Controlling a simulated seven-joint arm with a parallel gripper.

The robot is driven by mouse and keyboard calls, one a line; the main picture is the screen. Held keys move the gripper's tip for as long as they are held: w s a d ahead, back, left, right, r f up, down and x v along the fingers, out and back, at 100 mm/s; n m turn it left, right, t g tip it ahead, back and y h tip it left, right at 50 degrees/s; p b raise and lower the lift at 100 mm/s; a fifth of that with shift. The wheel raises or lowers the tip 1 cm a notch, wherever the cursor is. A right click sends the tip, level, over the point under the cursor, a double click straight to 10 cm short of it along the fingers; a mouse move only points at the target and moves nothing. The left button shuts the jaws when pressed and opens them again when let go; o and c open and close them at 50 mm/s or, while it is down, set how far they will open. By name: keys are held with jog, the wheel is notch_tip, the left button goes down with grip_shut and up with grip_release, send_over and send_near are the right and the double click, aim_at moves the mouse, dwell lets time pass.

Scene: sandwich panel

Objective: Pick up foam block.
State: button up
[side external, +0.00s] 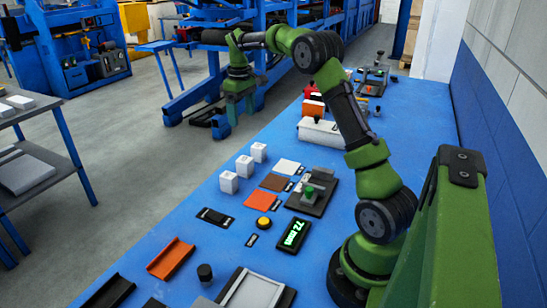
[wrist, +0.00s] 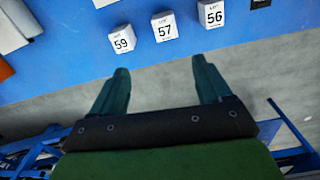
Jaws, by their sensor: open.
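Three white cube-shaped blocks stand in a row near the left edge of the blue table; they look like the foam blocks. In the wrist view their faces read 59 (wrist: 121,39), 57 (wrist: 164,27) and 56 (wrist: 211,13). In the side view they are the near block (side external: 228,182), the middle block (side external: 244,166) and the far block (side external: 258,152). My gripper (side external: 239,118) is raised beyond the row in the side view. In the wrist view my gripper (wrist: 160,64) is open, its fingers apart with nothing between them, the blocks ahead of the fingertips.
To the right of the blocks lie a white tile (side external: 286,166), a brown tile (side external: 273,182) and an orange tile (side external: 257,200). A dark fixture with a green knob (side external: 309,192), a yellow button (side external: 264,223) and a lit display (side external: 292,235) are nearer. A white box (side external: 319,131) stands farther back.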

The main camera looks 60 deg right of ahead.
jog(key=r, duration=0.1)
jog(key=n, duration=0.1)
send_over(244, 159)
jog(key=f, duration=1.1)
jog(key=shift+d+f, duration=0.25)
jog(key=shift+d, duration=0.05)
jog(key=shift+s+a+f, duration=0.1)
jog(key=shift+a+f, duration=0.05)
jog(key=shift+f, duration=1.2)
jog(key=shift+a+f, duration=0.15)
jog(key=shift+f, duration=1.2)
jog(key=shift+c, duration=0.4)
jog(key=c, duration=1.1)
jog(key=shift+o, duration=0.2)
jog(key=shift+r, duration=0.15)
